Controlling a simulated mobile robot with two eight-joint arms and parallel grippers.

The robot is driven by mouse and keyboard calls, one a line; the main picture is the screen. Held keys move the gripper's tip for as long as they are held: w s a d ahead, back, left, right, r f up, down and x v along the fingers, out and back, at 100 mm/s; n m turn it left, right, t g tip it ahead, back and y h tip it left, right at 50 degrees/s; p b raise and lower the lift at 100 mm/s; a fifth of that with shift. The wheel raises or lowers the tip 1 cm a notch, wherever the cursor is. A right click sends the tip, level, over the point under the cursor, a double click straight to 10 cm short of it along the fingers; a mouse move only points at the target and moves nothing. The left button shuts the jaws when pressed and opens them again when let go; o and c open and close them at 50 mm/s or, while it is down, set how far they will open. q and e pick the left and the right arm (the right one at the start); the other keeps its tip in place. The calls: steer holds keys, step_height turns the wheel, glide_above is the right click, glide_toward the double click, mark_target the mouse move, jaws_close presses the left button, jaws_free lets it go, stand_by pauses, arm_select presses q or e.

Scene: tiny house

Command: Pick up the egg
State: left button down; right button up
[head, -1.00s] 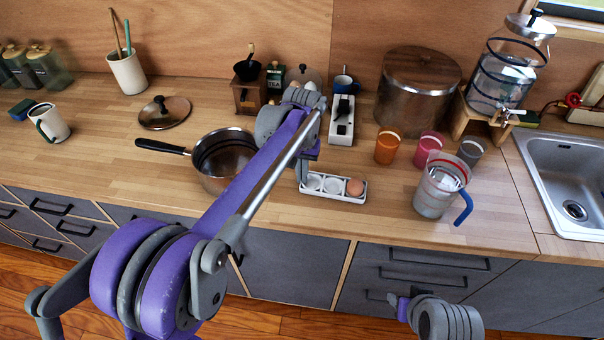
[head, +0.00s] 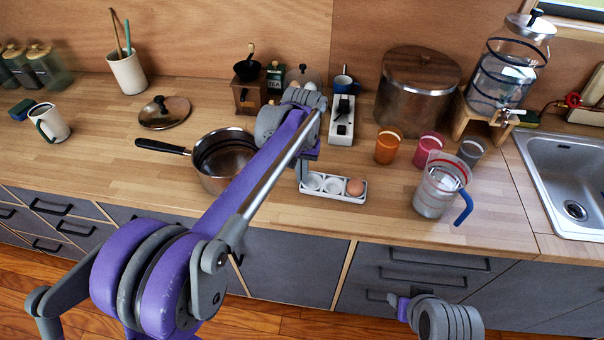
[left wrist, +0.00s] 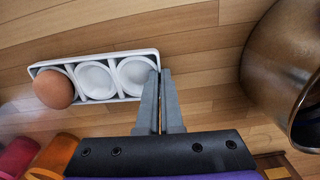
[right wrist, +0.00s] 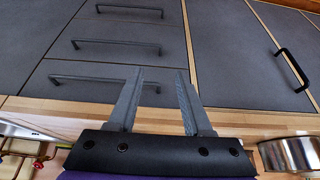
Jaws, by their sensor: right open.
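The brown egg (head: 355,187) sits in the end cup of a white three-cup egg tray (head: 334,196) on the counter. The other two cups are empty. In the left wrist view, the egg (left wrist: 53,89) is at the far left of the tray (left wrist: 110,58). My left gripper (left wrist: 161,72) is at the tray's opposite end, its fingers close together with no object visible between them. I cannot tell if the fingertips touch the tray. In the head view, my left forearm hides part of the counter there. My right gripper (right wrist: 158,75) is open and empty, in front of the drawers.
A saucepan (head: 222,160) stands left of the tray. An orange cup (head: 387,147), a pink cup (head: 428,148), a grey cup (head: 470,151) and a clear jug (head: 437,192) stand to its right. A white power strip (head: 342,120) lies behind it. Counter in front is clear.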

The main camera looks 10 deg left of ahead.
steer(key=shift+o, duration=1.1)
steer(key=shift+a, duration=0.1)
steer(key=o, duration=0.4)
steer(key=w+a+n+t+y, duration=0.1)
steer(key=w+a, duration=0.1)
steer(key=w+a+t+y, duration=0.1)
steer(key=w+a, duration=0.1)
steer(key=a, duration=0.1)
steer(key=w+a+r+n+t+y, duration=0.1)
steer(key=w+a, duration=0.1)
steer(key=shift+w+a+n+y, duration=0.15)
steer(key=shift+w+n+y, duration=0.05)
steer(key=shift+n+y, duration=0.1)
steer(key=t+y, duration=0.2)
steer(key=t, duration=0.4)
glide_toward(357, 192)
steer(key=shift+n, duration=0.4)
steer(key=s+a, duration=0.1)
steer(key=s+a+f, duration=0.1)
steer(key=s+a, duration=0.1)
steer(key=shift+w+d+r+m+t+h, duration=0.1)
steer(key=shift+w+d+m+t+h, duration=0.15)
steer(key=shift+d+t+h, duration=0.25)
steer(key=shift+w+d+r+m+t+h, duration=0.15)
steer(key=shift+d+m+t+h, duration=0.2)
steer(key=shift+h, duration=0.25)
steer(key=x, duration=1.1)
steer(key=shift+w+f, duration=0.15)
steer(key=shift+w, duration=0.25)
